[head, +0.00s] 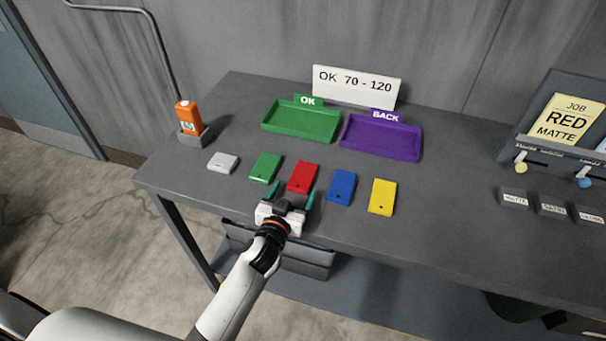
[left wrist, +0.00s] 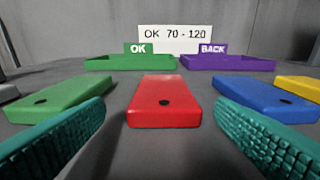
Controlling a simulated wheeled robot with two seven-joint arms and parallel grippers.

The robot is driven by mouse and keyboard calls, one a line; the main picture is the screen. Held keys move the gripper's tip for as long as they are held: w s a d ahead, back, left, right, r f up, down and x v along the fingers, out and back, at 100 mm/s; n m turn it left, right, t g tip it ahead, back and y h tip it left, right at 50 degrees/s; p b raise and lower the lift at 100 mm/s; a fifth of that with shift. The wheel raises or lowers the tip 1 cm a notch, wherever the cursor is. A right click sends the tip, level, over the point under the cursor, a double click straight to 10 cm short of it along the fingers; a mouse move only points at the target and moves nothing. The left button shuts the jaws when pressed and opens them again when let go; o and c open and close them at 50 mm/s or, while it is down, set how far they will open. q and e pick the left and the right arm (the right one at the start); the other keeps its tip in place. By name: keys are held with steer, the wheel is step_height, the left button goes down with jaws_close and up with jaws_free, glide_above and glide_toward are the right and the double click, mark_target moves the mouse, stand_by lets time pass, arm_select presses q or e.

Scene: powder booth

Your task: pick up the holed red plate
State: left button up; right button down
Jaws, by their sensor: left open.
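The holed red plate (head: 303,177) lies flat on the grey table, between the green plate and the blue plate. It has a small dark hole near its front edge. In the left wrist view the red plate (left wrist: 165,101) is centred ahead of my left gripper. My left gripper (head: 291,194) is open and empty, just in front of the red plate, with its teal fingers apart. In the left wrist view its fingers (left wrist: 160,135) show at the lower left and lower right, with the plate between and beyond them. My right gripper is not in view.
A green plate (head: 265,167) and blue plate (head: 341,187) flank it closely; a yellow plate (head: 382,196) and grey-white piece (head: 222,162) lie farther out. Behind are the green OK tray (head: 300,123) and purple BACK tray (head: 380,140). An orange gauge (head: 188,117) stands left.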

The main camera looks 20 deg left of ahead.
mark_target(302, 177)
arm_select(q)
steer(key=w, duration=0.3)
steer(key=w+p, duration=0.1)
steer(key=w, duration=0.1)
steer(key=shift+d, duration=0.3)
steer(key=shift+w+f, duration=0.1)
steer(key=shift+w, duration=0.15)
steer(key=shift+s, duration=0.1)
steer(key=shift+c, duration=0.4)
steer(key=c, duration=1.1)
